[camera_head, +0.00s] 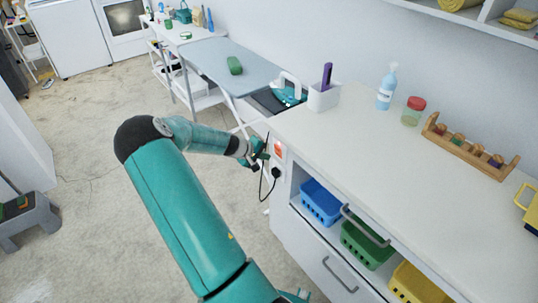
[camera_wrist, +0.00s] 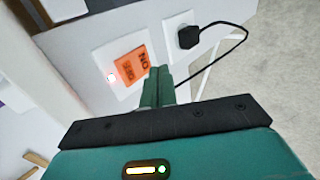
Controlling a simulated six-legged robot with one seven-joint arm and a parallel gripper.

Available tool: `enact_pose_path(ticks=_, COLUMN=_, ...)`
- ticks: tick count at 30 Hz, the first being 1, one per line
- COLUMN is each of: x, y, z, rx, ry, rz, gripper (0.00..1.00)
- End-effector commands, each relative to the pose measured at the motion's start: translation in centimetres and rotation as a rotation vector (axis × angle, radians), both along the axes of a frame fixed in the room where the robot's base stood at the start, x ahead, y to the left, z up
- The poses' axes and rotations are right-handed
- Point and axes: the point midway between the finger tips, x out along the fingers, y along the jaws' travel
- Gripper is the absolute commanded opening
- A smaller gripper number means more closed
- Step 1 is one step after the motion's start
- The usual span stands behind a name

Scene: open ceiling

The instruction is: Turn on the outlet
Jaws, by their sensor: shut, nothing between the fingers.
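The outlet is on the end face of the white counter. In the head view the orange label (camera_head: 278,149) and plug (camera_head: 277,172) also show. My gripper (camera_wrist: 159,72) is shut and empty, its fingertips at the label's lower right edge in the wrist view; touching or apart, I cannot tell. It also shows in the head view (camera_head: 264,155).
The counter top (camera_head: 390,160) holds a blue bottle (camera_head: 387,88), a jar and a wooden rack. Blue, green and yellow baskets sit in the open shelf below. An ironing board (camera_head: 215,60) stands behind.

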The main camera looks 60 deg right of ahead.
Motion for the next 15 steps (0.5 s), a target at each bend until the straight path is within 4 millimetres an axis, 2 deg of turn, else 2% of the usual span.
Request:
enact_pose_path(ticks=2, x=0.6, y=0.6, z=0.1, rx=0.000, ry=-0.001, rz=0.002, gripper=0.00)
enact_pose_path(ticks=15, x=3.9, y=6.5, z=4.4, rx=0.000, ry=-0.002, rz=0.001, gripper=0.00)
